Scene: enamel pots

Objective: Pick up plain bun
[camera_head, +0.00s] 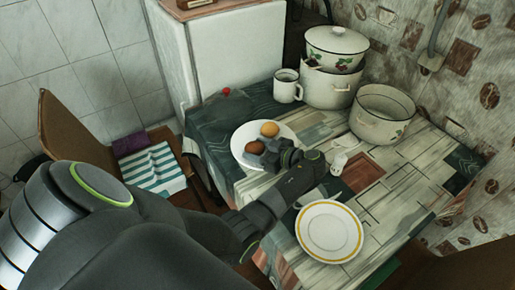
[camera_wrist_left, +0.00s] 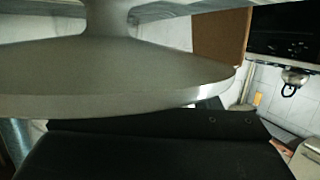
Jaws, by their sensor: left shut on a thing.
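A white plate (camera_head: 240,137) lies on the table with two buns, seen in the head view. One bun (camera_head: 270,129) is golden-yellow and rests toward the back of the plate. A browner bun (camera_head: 254,147) is at the front left, right at the fingertips of my left gripper (camera_head: 266,154). My left gripper reaches in over the plate from the right and is shut on the browner bun. The fingers partly hide the contact, and I cannot tell whether the bun is lifted. No bun shows in the left wrist view. My right gripper is not in view.
A yellow-rimmed plate (camera_head: 330,232) lies near the table's front edge. A small white object (camera_head: 339,162) stands beside my left wrist. A white mug (camera_head: 287,86), a lidded pot (camera_head: 336,48) on another pot, and an open pot (camera_head: 382,113) stand behind.

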